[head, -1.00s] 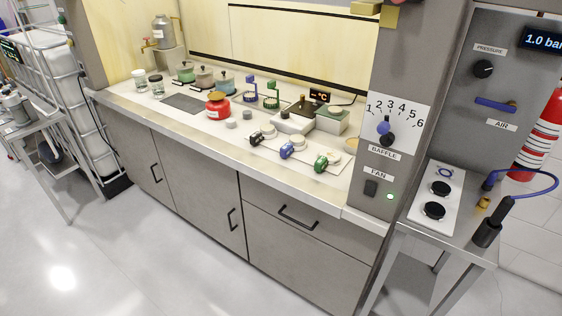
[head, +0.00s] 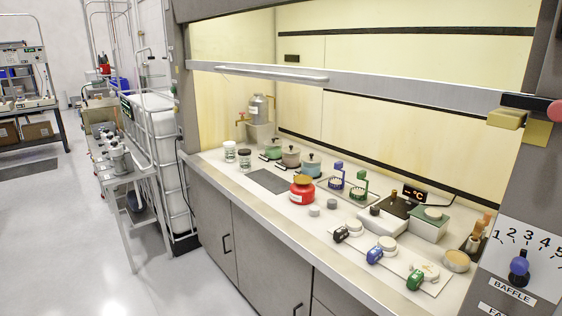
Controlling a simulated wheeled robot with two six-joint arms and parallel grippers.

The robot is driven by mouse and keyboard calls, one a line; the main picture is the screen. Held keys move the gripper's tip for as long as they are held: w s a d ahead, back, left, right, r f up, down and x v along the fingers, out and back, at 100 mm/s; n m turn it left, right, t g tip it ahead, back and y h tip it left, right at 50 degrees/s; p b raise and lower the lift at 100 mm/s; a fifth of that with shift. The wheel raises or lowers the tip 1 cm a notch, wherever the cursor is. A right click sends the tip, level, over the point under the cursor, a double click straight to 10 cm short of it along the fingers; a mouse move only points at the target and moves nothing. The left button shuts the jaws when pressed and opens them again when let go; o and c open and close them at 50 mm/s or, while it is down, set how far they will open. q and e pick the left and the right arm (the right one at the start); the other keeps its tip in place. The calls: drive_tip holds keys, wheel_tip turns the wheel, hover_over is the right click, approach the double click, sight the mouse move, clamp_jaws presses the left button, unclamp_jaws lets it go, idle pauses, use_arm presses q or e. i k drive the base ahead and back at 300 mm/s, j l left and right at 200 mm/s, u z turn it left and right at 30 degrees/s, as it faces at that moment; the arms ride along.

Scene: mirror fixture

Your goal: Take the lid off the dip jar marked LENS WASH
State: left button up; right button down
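Three lidded pots stand in a row toward the back left of the fume hood bench: a green pot (head: 273,149), a taupe pot (head: 291,157) and a blue pot (head: 311,167). Each seems to have its lid on, with a small knob. Two small jars, a front jar (head: 244,160) and a rear jar (head: 229,151), stand left of them with pale tops. The lettering on all of these is too small to read, so I cannot tell which is marked LENS WASH. Neither of my grippers is in view.
A red can (head: 302,191) stands in front of the pots, beside a dark grey mat (head: 268,181). Blue and green stands (head: 337,180) are to their right. The raised sash (head: 350,82) crosses above the bench. A trolley (head: 140,185) stands left; the floor before the cabinets is clear.

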sight(290, 150)
drive_tip(key=i+j, duration=0.15)
drive_tip(key=i, duration=0.3)
drive_tip(key=i+j, duration=0.2)
drive_tip(key=i, duration=0.25)
drive_tip(key=i+j+z, duration=0.1)
drive_tip(key=i, duration=0.3)
drive_tip(key=i+j, duration=0.25)
drive_tip(key=i, duration=0.2)
